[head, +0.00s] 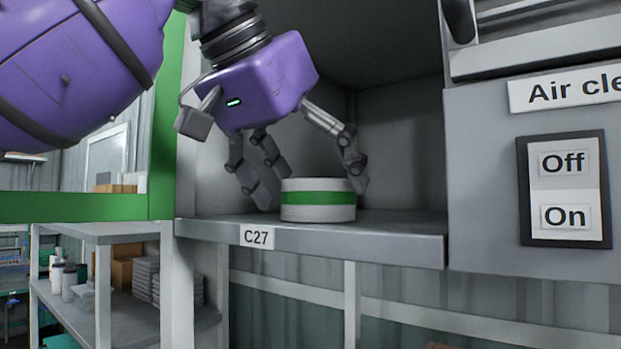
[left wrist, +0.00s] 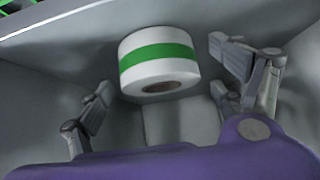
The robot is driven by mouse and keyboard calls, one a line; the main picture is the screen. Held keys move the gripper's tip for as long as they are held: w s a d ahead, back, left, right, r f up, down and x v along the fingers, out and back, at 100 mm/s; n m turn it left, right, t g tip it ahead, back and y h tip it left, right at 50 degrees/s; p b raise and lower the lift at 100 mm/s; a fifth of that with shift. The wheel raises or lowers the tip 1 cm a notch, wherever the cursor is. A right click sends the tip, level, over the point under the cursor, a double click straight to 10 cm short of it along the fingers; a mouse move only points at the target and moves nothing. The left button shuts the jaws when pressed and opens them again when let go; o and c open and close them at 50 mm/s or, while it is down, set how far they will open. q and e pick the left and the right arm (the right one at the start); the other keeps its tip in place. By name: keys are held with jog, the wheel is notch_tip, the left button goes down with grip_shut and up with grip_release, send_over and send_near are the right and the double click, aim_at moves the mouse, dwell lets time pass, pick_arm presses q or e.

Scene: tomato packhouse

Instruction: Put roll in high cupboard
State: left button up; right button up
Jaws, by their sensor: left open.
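A white roll with a green band (head: 318,200) lies flat on the shelf of the high cupboard (head: 345,236), which carries the label C27. My left gripper (head: 305,190) is inside the cupboard, its fingers open on either side of the roll. In the left wrist view the roll (left wrist: 160,62) sits between the spread fingers (left wrist: 165,85), with its brown core hole showing and a gap on the left side. In the head view the right-hand finger overlaps the roll's edge; I cannot tell whether it touches. My right gripper is not in view.
A grey panel with an Off/On switch (head: 563,189) stands right of the cupboard. A green frame post (head: 165,130) borders it on the left. A lower shelf unit (head: 105,232) holds boxes and jars. The shelf right of the roll is clear.

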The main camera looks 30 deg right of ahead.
pick_arm(q)
jog(key=shift+a+r, duration=0.1)
jog(key=shift+r, duration=0.15)
jog(key=v, duration=1.1)
jog(key=shift+a+r, duration=0.2)
jog(key=shift+a, duration=0.05)
